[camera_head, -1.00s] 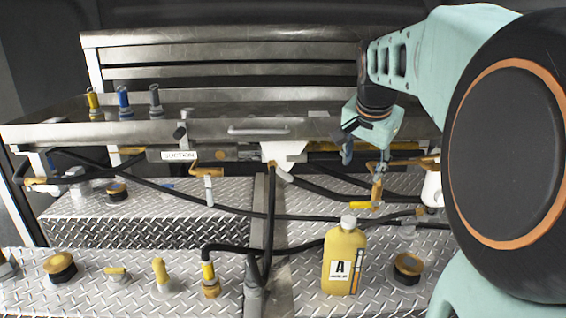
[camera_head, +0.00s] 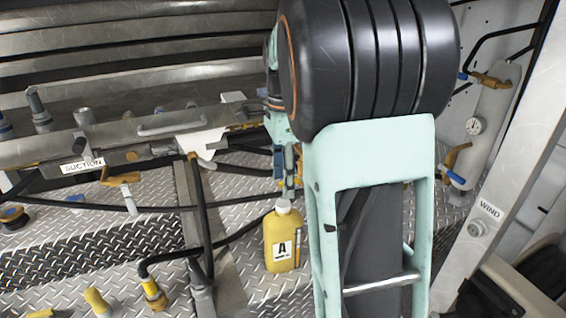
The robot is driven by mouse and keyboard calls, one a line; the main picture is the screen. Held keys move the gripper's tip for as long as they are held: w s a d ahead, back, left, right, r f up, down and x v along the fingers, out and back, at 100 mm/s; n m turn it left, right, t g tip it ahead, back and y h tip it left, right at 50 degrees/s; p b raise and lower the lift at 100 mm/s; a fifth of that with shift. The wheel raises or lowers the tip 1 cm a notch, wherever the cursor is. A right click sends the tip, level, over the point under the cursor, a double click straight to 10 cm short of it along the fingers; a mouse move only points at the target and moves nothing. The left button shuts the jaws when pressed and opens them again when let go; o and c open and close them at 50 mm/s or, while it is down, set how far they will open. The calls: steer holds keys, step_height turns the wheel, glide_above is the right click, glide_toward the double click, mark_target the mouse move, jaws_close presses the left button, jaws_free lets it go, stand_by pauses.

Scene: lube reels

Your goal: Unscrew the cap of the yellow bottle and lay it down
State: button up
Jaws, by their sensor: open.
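The yellow bottle (camera_head: 283,240), marked with a letter A, stands upright on the diamond-plate deck in the head view. Its light grey-white cap (camera_head: 283,206) sits on its neck. My gripper (camera_head: 288,182) is above the bottle, pointing down, close to the cap. It is open, with no held thing visible. My own arm covers part of the gripper and the area right of the bottle. I cannot tell whether the fingers touch the cap.
Black hoses (camera_head: 205,225) run across the deck left of the bottle. Yellow-capped fittings (camera_head: 153,290) stand at the front left. A metal shelf with a SUCTION label (camera_head: 82,166) lies behind.

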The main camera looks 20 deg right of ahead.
mark_target(283, 203)
step_height(283, 203, down, 6)
steer(key=shift+f, duration=0.1)
stand_by(0.4)
steer(key=c, duration=1.2)
steer(key=n, duration=0.4)
steer(key=shift+n, duration=0.6)
steer(key=n, duration=0.3)
steer(key=shift+n, duration=1.1)
